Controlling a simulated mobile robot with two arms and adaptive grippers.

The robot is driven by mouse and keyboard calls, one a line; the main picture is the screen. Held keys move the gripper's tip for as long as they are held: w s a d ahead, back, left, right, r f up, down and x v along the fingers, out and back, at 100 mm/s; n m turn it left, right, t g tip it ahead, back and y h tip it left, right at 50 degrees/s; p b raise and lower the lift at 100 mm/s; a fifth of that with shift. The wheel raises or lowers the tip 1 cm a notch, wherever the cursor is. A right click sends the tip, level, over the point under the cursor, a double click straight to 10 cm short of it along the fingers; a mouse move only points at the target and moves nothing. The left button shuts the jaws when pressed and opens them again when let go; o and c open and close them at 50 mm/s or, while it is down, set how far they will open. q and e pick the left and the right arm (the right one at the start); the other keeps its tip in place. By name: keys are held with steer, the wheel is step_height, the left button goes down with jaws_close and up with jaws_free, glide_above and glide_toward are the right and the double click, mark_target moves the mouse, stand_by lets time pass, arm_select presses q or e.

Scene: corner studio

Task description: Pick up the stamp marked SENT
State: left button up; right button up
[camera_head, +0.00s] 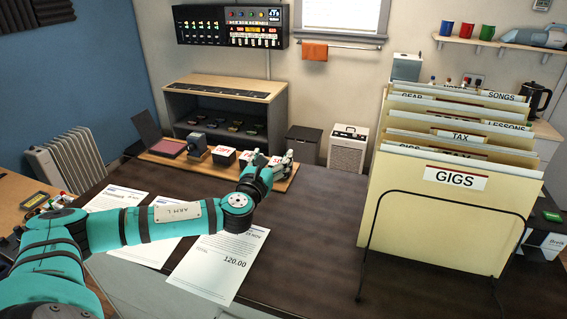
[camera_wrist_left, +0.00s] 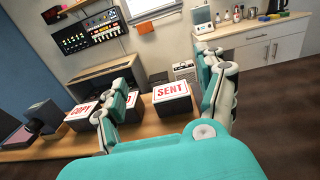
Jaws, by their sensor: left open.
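The stamp marked SENT (camera_wrist_left: 172,97) is a dark block with a white top and red lettering, in the left wrist view. It stands on a wooden board (camera_wrist_left: 150,130) between the fingers of my left gripper (camera_wrist_left: 170,95), beyond the palm. The gripper is open, and I cannot tell whether a finger touches the stamp. In the head view my left gripper (camera_head: 268,165) covers most of that stamp. A COPY stamp (camera_wrist_left: 82,114) stands to the left, and another stamp (camera_wrist_left: 131,100) is partly hidden behind the left finger. My right gripper is not in view.
An ink pad (camera_head: 170,148) with a raised lid and a dark stamp (camera_head: 196,143) are on the board's left. Paper sheets (camera_head: 222,262) lie on the dark desk. A folder rack (camera_head: 440,215) with tall files stands at right. The desk's middle is clear.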

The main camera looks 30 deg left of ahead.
arm_select(q)
steer(key=f, duration=0.5)
steer(key=shift+s+f, duration=0.2)
steer(key=shift+f, duration=0.1)
steer(key=shift+w+a+f+p, duration=0.15)
steer(key=shift+w+p, duration=0.1)
steer(key=shift+w, duration=0.25)
steer(key=shift+w+a+f+p, duration=0.1)
steer(key=shift+w+p, duration=0.1)
steer(key=shift+w, duration=0.25)
steer(key=shift+w+a, duration=0.1)
steer(key=shift+w, duration=0.15)
steer(key=p+x, duration=0.1)
steer(key=x, duration=0.3)
steer(key=shift+w, duration=0.25)
steer(key=shift+w+a, duration=0.15)
steer(key=shift+w, duration=0.3)
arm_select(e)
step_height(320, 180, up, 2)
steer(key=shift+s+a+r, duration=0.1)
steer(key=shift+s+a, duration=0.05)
arm_select(q)
steer(key=c, duration=0.9)
